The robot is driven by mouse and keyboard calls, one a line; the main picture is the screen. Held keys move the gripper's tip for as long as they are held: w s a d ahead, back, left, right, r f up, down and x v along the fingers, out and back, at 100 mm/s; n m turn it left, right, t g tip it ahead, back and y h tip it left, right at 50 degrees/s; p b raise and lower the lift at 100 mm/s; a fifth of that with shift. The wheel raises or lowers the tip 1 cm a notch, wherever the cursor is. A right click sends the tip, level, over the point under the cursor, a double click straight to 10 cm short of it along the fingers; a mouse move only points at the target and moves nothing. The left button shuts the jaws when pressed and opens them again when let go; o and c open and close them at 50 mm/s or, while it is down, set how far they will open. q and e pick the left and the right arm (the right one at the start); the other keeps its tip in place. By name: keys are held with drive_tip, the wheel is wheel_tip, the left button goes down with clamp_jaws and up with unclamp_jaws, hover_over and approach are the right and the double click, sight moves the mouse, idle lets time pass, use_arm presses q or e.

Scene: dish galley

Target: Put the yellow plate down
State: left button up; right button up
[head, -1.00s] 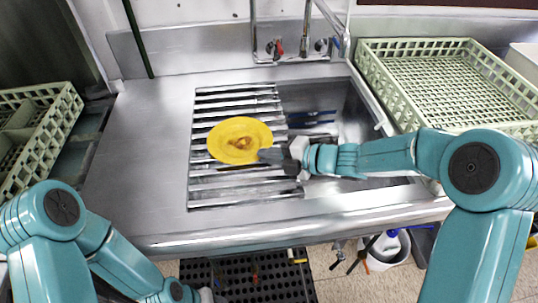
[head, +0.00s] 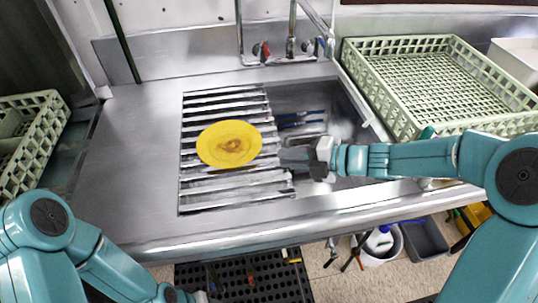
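The yellow plate (head: 229,144), with a brown smear in its middle, lies face up and looks flat on the slatted metal rack (head: 225,188) over the left part of the sink. My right gripper (head: 287,158) is just right of the plate, with a small gap between its fingertips and the rim. It holds nothing and its fingers look apart. My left gripper (head: 198,297) is low at the bottom edge, mostly cut off, and its fingers cannot be made out.
The open sink basin (head: 320,115) is right of the rack, with blue-handled items in it. A faucet (head: 291,45) stands behind. A pale green crate (head: 440,85) is at right, another (head: 30,135) at left. The steel counter (head: 130,150) left of the rack is clear.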

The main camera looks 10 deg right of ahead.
drive_tip(key=shift+v, duration=1.7)
